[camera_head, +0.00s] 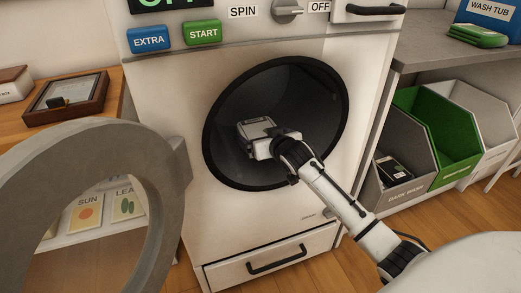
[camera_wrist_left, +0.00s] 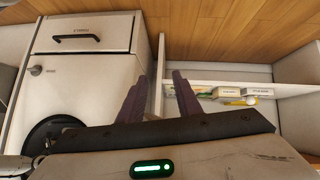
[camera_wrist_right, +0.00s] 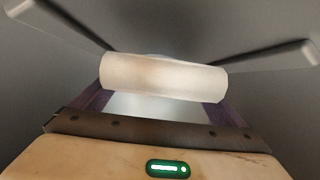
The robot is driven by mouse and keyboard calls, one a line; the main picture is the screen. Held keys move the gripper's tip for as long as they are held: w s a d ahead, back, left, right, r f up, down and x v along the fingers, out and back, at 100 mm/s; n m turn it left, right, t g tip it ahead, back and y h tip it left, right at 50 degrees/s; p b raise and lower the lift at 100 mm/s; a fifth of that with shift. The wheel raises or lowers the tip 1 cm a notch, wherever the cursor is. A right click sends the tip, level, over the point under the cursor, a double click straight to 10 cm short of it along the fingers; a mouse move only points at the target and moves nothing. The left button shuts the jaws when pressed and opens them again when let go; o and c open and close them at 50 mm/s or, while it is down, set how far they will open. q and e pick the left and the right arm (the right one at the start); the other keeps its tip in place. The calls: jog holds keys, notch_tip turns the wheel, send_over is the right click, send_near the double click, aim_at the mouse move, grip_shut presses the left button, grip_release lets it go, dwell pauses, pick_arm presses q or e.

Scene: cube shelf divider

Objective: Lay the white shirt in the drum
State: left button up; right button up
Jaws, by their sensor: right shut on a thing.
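The drum (camera_head: 235,105) is the dark round opening in the white washing machine's front; its round grey door (camera_head: 30,170) stands open at the left. My right gripper (camera_head: 258,130) reaches inside the drum. In the right wrist view it is shut on the white shirt (camera_wrist_right: 160,76), which shows as a pale rolled bundle between the fingers. The shirt is hidden or cannot be told apart in the head view. My left gripper (camera_wrist_left: 161,95) is open and empty in its wrist view, in front of the machine and shelf; it is out of the head view.
Pale fins (camera_wrist_right: 270,50) stick out from the drum wall around the shirt. Grey, green and white bins (camera_head: 400,185) stand right of the machine. A wooden cabinet (camera_head: 112,90) with cards on its shelf stands at left, behind the door. A drawer (camera_head: 270,262) is below.

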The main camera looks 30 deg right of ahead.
pick_arm(q)
jog(key=shift+w+d+f+m+g+b, duration=0.35)
jog(key=shift+w+d+b, duration=0.25)
jog(key=shift+w+b, duration=0.1)
pick_arm(e)
notch_tip(320, 180, down, 4)
jog(key=shift+f, duration=0.15)
jog(key=shift+f, duration=0.15)
jog(key=o, duration=0.8)
jog(key=shift+r, duration=0.2)
jog(key=p+v, duration=0.3)
jog(key=v, duration=0.7)
jog(key=shift+s+a+r+p, duration=0.1)
jog(key=shift+s+a+p, duration=0.05)
jog(key=shift+s+p, duration=0.2)
pick_arm(q)
jog(key=shift+s+a+r, duration=0.2)
jog(key=shift+a+r, duration=0.15)
jog(key=shift+r, duration=0.2)
jog(key=shift+s+a+r, duration=0.2)
jog(key=shift+a+r, duration=0.15)
jog(key=shift+r, duration=0.15)
pick_arm(e)
jog(key=shift+s+a+r, duration=0.15)
jog(key=shift+s+r, duration=0.1)
jog(key=shift+s, duration=0.3)
